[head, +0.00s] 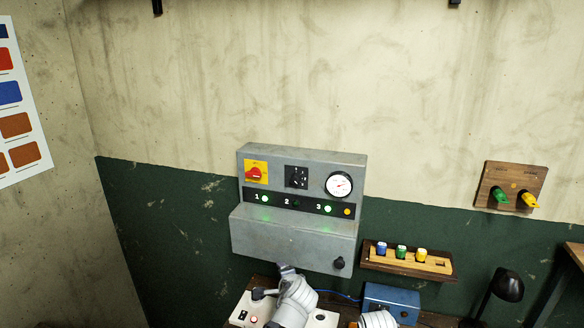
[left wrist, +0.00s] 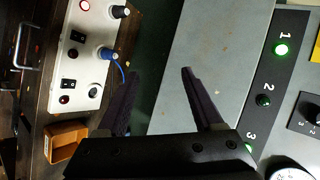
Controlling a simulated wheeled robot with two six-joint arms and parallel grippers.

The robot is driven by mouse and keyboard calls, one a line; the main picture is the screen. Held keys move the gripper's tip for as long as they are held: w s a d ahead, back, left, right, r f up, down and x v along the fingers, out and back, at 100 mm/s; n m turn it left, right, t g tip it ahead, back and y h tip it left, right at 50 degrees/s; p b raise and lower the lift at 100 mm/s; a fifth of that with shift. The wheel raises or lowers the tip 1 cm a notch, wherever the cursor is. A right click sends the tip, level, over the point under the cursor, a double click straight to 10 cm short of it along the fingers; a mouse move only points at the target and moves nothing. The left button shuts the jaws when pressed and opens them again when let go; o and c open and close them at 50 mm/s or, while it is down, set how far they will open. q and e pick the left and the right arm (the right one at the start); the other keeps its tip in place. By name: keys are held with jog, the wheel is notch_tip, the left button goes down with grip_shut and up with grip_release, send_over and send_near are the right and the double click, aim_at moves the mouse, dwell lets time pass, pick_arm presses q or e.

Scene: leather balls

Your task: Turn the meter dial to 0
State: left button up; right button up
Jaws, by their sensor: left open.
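A grey control box (head: 295,240) is on the wall in the head view. Its black dial (head: 296,177) sits on a dark square plate between a red rotary switch (head: 255,173) and a round white meter (head: 339,185). The dial (left wrist: 316,122) is partly cut off at the right edge of the left wrist view. Its exact setting is too small to read. My left gripper (head: 287,269) is below the box's lower front, apart from the dial. In the left wrist view its jaws (left wrist: 160,72) are open and empty.
Lamps 1 (head: 265,198) and 3 (head: 328,209) glow green; lamp 2 is dark. A black knob (head: 339,263) is low on the box.

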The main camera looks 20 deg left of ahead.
pick_arm(q)
jog(key=w+a+r+m+t+p, duration=0.2)
jog(key=w+r+m, duration=0.1)
jog(key=r, duration=0.3)
jog(key=w+a+r+m+t+p, duration=0.2)
jog(key=r+m+t, duration=0.15)
jog(key=r, duration=0.35)
jog(key=m+t+h+p, duration=0.3)
jog(key=m+h+p, duration=0.3)
jog(key=m, duration=1.1)
send_near(294, 181)
jog(key=h+b, duration=0.1)
jog(key=shift+g, duration=0.25)
jog(key=shift+w+r, duration=0.2)
jog(key=shift+w, duration=4.05)
pick_arm(e)
notch_tip(294, 181, up, 11)
jog(key=shift+f, duration=0.2)
pick_arm(q)
grip_shut()
